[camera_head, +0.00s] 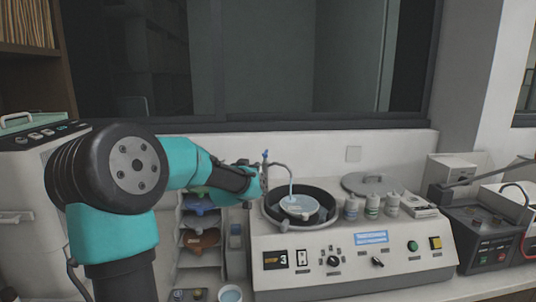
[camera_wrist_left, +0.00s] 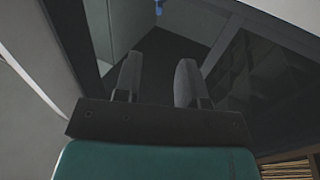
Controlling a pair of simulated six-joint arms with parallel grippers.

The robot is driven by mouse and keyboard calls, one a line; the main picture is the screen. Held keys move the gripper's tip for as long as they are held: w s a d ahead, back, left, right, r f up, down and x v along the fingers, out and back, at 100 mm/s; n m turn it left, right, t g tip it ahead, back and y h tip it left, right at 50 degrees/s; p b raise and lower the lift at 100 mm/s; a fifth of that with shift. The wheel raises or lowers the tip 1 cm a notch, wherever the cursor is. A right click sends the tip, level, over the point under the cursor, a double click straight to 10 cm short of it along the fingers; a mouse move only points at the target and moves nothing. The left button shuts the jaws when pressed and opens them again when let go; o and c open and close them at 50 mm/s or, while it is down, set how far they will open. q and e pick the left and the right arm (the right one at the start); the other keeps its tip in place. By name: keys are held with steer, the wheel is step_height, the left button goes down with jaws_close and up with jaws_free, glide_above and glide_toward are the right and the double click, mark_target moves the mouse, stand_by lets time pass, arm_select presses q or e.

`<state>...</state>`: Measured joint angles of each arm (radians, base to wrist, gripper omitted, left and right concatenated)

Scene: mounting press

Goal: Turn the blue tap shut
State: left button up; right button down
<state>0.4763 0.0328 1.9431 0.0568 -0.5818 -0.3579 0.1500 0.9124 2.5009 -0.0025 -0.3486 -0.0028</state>
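The blue tap (camera_head: 265,157) is a small blue handle on top of a thin upright pipe at the left of the machine's round bowl. A curved spout (camera_head: 283,168) leads from it, and a pale blue stream (camera_head: 291,188) runs down into the bowl. My left gripper (camera_head: 259,181) is beside the pipe, just below the blue handle. In the left wrist view its two fingers (camera_wrist_left: 159,62) are apart with nothing between them. A blue piece of the tap (camera_wrist_left: 158,8) shows at the top edge, beyond the fingertips. My right gripper is not in view.
The white machine (camera_head: 350,270) has a dark round basin (camera_head: 328,204). Several small bottles (camera_head: 372,205) and a grey lid (camera_head: 372,183) stand right of it. A shelf rack (camera_head: 200,245) is at the left. A black device (camera_head: 480,235) stands at the right.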

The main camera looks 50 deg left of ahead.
mark_target(263, 155)
arm_select(q)
steer(key=x, duration=1.7)
steer(key=shift+w, duration=0.25)
steer(key=shift+c, duration=0.3)
jaws_close()
